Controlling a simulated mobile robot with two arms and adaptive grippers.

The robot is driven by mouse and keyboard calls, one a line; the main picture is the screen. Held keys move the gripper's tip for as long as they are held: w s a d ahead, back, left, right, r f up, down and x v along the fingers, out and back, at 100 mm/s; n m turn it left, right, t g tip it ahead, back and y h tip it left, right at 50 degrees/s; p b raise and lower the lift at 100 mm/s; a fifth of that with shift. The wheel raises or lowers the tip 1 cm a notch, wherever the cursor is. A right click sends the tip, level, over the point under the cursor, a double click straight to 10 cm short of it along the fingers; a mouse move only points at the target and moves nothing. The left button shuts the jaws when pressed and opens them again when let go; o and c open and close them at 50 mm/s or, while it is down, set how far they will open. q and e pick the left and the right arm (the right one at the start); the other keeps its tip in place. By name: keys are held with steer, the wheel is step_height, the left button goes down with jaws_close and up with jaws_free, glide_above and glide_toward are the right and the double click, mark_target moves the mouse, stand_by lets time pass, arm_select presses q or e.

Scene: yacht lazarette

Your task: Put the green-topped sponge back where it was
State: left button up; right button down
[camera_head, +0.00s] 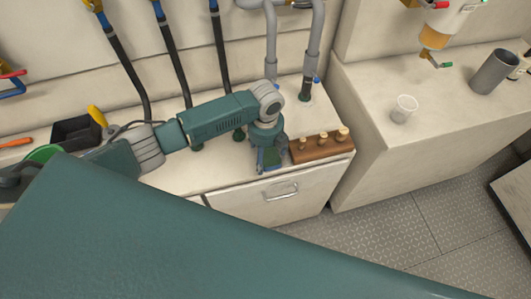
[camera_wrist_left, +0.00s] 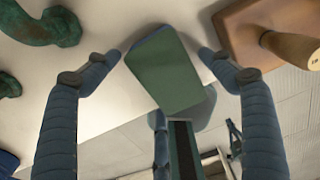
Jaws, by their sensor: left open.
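The green-topped sponge (camera_wrist_left: 165,72) shows in the left wrist view, lying on the pale counter with its green face towards the camera and a blue edge at its far side. My left gripper (camera_wrist_left: 160,60) is open, with one blue finger on each side of the sponge and a third below it. The side fingertips look close to the sponge; I cannot tell whether they touch it. In the head view, my left gripper (camera_head: 269,160) points down at the counter's front edge and mostly hides the sponge. My right gripper is not in view.
A wooden block with pegs (camera_head: 322,147) stands just right of the left gripper. Hoses and pipes rise behind the counter. A black bin (camera_head: 76,131) is at the left. A white cup (camera_head: 404,108) and a grey tumbler (camera_head: 493,72) stand on the right-hand counter.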

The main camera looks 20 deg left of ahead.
mark_target(266, 153)
arm_select(q)
step_height(266, 153, up, 12)
steer(key=b, duration=0.1)
steer(key=shift+r, duration=0.15)
stand_by(0.6)
